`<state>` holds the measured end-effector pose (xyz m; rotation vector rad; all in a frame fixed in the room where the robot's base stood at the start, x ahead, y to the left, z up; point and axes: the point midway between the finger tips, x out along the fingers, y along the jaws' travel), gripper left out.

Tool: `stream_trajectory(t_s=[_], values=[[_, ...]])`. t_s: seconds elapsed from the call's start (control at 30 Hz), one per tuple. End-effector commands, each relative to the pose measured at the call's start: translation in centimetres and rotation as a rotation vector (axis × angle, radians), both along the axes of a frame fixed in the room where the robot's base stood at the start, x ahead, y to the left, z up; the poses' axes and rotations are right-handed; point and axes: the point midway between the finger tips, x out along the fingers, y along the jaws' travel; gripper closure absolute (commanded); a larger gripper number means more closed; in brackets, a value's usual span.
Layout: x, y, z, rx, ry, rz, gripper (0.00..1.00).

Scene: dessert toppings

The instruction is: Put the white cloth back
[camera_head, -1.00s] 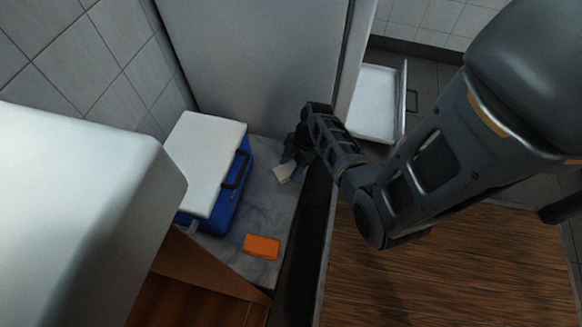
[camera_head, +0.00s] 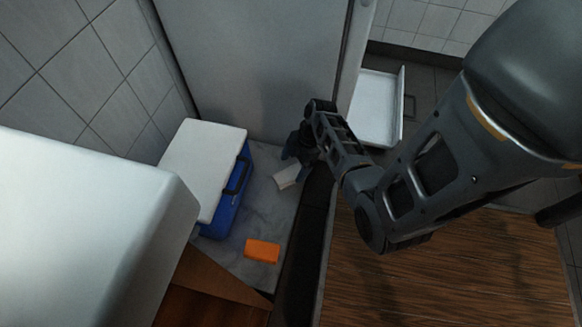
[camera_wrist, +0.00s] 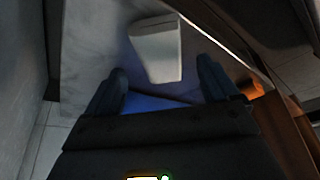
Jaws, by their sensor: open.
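The white cloth (camera_head: 287,176) is a small pale block-like piece lying on the grey marbled counter (camera_head: 270,205), near the counter's right edge. In the wrist view the cloth (camera_wrist: 156,50) lies ahead of the fingertips, between their lines. My gripper (camera_head: 289,157) is open and empty, just behind the cloth in the head view. In the wrist view both fingers of my gripper (camera_wrist: 165,80) are spread apart. I see no contact between fingers and cloth.
A blue box with a white lid (camera_head: 204,160) stands left of the cloth. An orange block (camera_head: 262,250) lies at the front of the counter. A tall grey panel (camera_head: 255,65) rises behind. An open white drawer or tray (camera_head: 376,105) is at the back right.

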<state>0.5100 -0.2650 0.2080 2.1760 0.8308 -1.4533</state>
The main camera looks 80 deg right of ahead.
Motion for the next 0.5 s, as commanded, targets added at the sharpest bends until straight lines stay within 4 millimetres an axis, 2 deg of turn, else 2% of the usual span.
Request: stream_trajectory(t_s=[0.03, 0.2, 0.4, 0.5], values=[[-0.3, -0.3, 1.6, -0.003, -0.001, -0.001, 0.12], [-1.3, -1.2, 4.7, -0.002, -0.001, 0.0, 0.12], [-2.2, -2.0, 7.3, -0.002, 0.0, 0.001, 0.12], [-2.4, -2.1, 7.8, -0.001, 0.001, 0.0, 0.12]])
